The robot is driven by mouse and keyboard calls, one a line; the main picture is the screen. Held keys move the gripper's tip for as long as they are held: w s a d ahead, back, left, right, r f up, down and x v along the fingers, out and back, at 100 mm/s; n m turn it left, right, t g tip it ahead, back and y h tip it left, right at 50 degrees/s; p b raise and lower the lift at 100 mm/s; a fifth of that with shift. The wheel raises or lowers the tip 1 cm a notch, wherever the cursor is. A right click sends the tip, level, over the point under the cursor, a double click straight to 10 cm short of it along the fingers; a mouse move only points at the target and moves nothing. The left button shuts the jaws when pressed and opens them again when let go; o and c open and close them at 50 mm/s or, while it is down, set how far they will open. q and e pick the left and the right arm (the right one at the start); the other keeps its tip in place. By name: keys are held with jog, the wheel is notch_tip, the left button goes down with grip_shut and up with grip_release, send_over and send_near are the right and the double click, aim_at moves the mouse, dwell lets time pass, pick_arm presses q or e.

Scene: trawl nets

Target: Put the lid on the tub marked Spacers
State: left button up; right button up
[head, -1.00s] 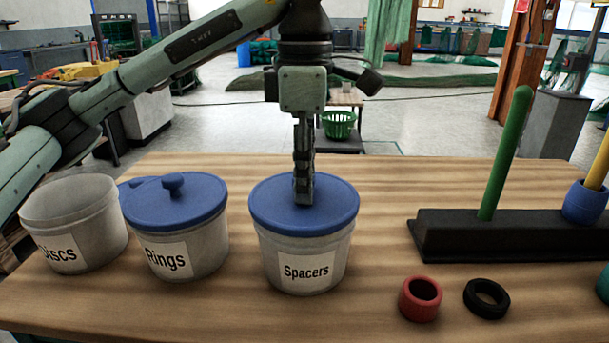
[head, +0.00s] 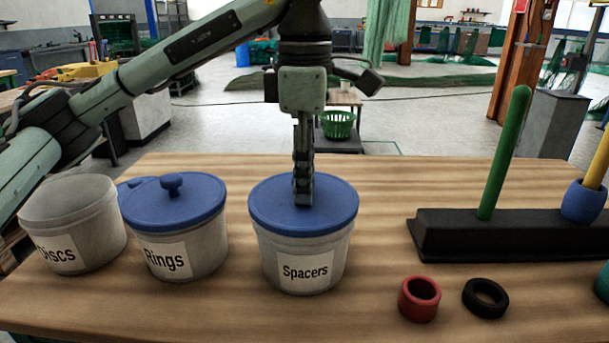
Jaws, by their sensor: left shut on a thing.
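The Spacers tub (head: 305,265) is a grey tub with a white label, upright near the middle of the table. A blue lid (head: 335,205) lies level over its mouth and looks seated on the rim. My left gripper (head: 303,198) points straight down at the lid's centre and is shut on the lid's knob, which the fingers hide. My right gripper is not in view.
The Rings tub (head: 190,255) with a blue knobbed lid (head: 200,200) stands to the left. Beyond it is the Discs tub (head: 80,235); another blue lid edge shows behind Rings. A red ring (head: 419,300), a black ring (head: 486,298) and a black peg base (head: 500,240) are to the right.

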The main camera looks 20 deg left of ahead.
pick_arm(q)
jog(key=shift+f, duration=0.15)
dwell(0.5)
jog(key=o, duration=1)
jog(key=shift+o, duration=0.2)
jog(key=o, duration=0.5)
